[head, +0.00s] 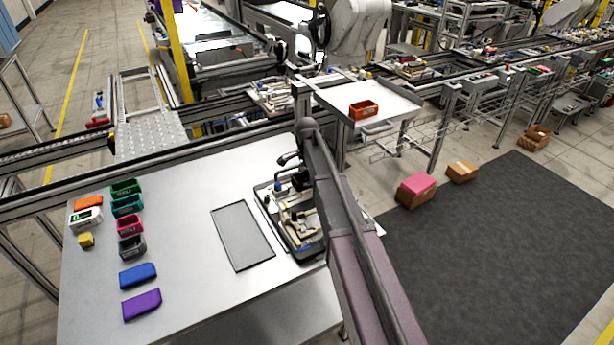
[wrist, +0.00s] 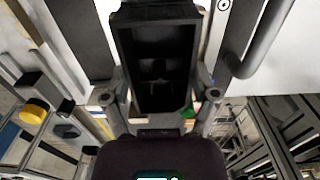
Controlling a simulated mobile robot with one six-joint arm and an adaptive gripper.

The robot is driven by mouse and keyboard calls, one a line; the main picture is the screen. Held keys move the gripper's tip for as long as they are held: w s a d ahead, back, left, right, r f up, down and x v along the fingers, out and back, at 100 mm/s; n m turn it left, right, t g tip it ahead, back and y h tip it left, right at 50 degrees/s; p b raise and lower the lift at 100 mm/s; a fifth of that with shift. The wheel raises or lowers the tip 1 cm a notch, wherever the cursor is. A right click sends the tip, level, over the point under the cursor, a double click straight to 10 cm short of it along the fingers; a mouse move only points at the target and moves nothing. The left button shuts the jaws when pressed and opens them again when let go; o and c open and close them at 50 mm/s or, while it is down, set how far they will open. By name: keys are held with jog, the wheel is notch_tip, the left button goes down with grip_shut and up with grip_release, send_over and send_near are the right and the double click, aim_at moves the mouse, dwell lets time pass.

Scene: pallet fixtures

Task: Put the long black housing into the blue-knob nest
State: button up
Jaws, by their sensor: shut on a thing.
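The long black housing (wrist: 155,65) fills the middle of the wrist view, with its open hollow side facing the camera. My gripper (wrist: 160,98) is shut on it, one finger on each side. In the head view my gripper (head: 297,172) is over the back part of the dark pallet (head: 309,257), partly hidden by my arm; the housing is hard to tell apart there. The pallet carries beige fixtures. A small blue part (head: 278,186) shows at its back left. I cannot tell whether it is the blue knob. A yellow knob (wrist: 33,110) shows left in the wrist view.
A flat grey tray (head: 242,235) lies empty left of the pallet on the white table (head: 185,215). Several coloured housings stand at the table's left, among them a purple one (head: 141,304) and a blue one (head: 138,275). A conveyor (head: 215,137) runs behind.

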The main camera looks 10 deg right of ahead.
jog(key=shift+f, duration=0.2)
dwell(0.3)
jog(key=o, duration=1.1)
jog(key=shift+r, duration=0.2)
